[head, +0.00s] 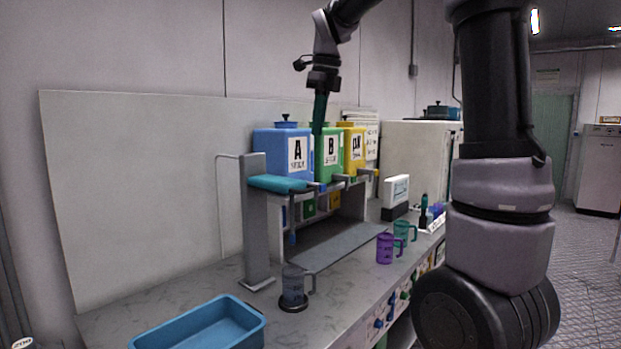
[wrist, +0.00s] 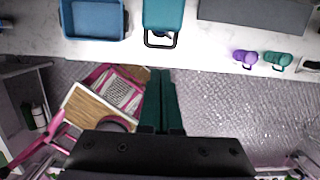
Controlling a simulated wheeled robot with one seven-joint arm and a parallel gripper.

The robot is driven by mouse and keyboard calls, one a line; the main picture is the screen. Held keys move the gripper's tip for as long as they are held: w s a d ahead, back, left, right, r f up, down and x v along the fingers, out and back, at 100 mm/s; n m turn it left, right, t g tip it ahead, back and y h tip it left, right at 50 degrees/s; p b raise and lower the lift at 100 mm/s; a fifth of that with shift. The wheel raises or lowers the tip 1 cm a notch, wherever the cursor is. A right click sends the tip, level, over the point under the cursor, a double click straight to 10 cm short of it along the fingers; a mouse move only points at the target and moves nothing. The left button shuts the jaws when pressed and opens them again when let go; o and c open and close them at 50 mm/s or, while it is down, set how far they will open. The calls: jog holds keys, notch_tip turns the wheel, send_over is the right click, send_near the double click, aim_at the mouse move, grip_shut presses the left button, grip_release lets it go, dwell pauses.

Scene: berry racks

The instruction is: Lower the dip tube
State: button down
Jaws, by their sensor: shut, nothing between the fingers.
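The grey stand (head: 256,220) on the bench carries a teal arm (head: 279,184). A thin dark dip tube (head: 293,228) hangs from the arm's front end, above a grey-blue jug (head: 292,286) on a black disc. The tube's lower end appears above the jug's rim. My gripper (head: 318,132) is high up, its dark teal fingers pointing down, shut and empty, apart from the stand. In the wrist view the fingers (wrist: 160,75) reach toward the teal arm (wrist: 163,12), whose front end has a black loop (wrist: 160,40). The tube is not clear there.
Blue A (head: 296,153), green B (head: 330,150) and yellow (head: 353,148) containers stand behind, with taps in front. A blue tray (head: 200,325) sits at the bench's near end. Purple (head: 385,248) and green (head: 404,233) jugs stand to the right. A pink-framed object (wrist: 100,95) is on the floor.

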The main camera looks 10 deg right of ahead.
aim_at(310, 190)
jog(key=f, duration=0.4)
jog(key=w+a+f, duration=0.1)
jog(key=f, duration=0.4)
jog(key=w+f, duration=0.1)
jog(key=f, duration=0.3)
jog(key=shift+a+f, duration=0.25)
jog(key=shift+f, duration=0.05)
jog(key=shift+s+f, duration=0.1)
notch_tip(310, 190, down, 17)
jog(key=shift+s+f, duration=0.1)
jog(key=shift+s, duration=0.1)
jog(key=shift+d, duration=0.1)
